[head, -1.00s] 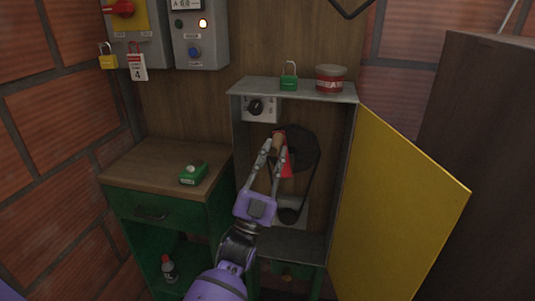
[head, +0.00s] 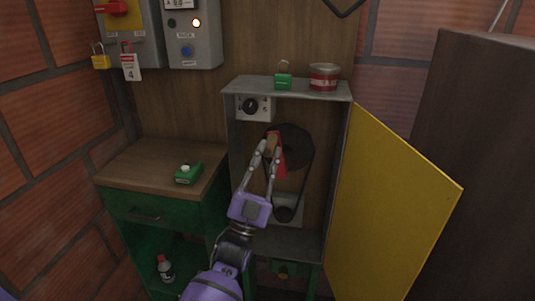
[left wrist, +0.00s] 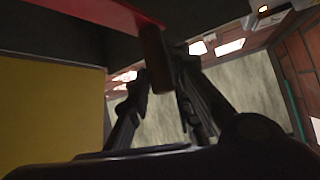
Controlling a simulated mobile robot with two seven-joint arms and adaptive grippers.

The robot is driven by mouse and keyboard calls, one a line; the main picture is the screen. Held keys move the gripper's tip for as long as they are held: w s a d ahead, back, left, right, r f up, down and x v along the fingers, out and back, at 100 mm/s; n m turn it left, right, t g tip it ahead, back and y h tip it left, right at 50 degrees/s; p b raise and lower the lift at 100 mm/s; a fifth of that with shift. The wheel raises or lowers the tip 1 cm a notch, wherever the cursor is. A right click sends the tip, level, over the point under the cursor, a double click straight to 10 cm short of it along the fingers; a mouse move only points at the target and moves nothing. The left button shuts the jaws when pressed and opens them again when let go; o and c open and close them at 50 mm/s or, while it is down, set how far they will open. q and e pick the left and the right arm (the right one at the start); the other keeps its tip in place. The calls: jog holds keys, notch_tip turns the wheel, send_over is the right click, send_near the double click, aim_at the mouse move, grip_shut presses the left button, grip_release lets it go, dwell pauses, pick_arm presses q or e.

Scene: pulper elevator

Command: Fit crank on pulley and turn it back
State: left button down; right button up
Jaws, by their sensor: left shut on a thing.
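The crank has a red arm (head: 281,163) and a brown wooden handle (head: 271,144). It lies in front of the large dark pulley (head: 298,141) in the open cabinet; I cannot tell how it sits on the hub. My left gripper (head: 267,148) is shut on the handle, with a finger on each side. In the left wrist view the handle (left wrist: 155,62) hangs between the fingers (left wrist: 160,82) from the red arm (left wrist: 95,12) above. A belt runs from the large pulley to a small lower pulley (head: 284,213). My right gripper is not in view.
The yellow cabinet door (head: 395,210) stands open on the right. A knob (head: 250,105) is inside at upper left. A wooden-topped green bench (head: 150,165) is at left.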

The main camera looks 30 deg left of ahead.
pick_arm(q)
jog(key=shift+s+d+r, duration=0.1)
jog(key=shift+s, duration=0.2)
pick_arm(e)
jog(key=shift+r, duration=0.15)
pick_arm(q)
jog(key=shift+s+d+p, duration=0.2)
jog(key=shift+s+p, duration=0.1)
jog(key=shift+s, duration=0.35)
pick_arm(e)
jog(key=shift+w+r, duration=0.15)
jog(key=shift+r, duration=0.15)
pick_arm(q)
jog(key=shift+s, duration=0.1)
jog(key=shift+s+d+p, duration=0.25)
jog(key=shift+s+p, duration=0.05)
jog(key=shift+s, duration=0.4)
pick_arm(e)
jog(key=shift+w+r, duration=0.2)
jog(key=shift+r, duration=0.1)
pick_arm(q)
jog(key=shift+s, duration=0.1)
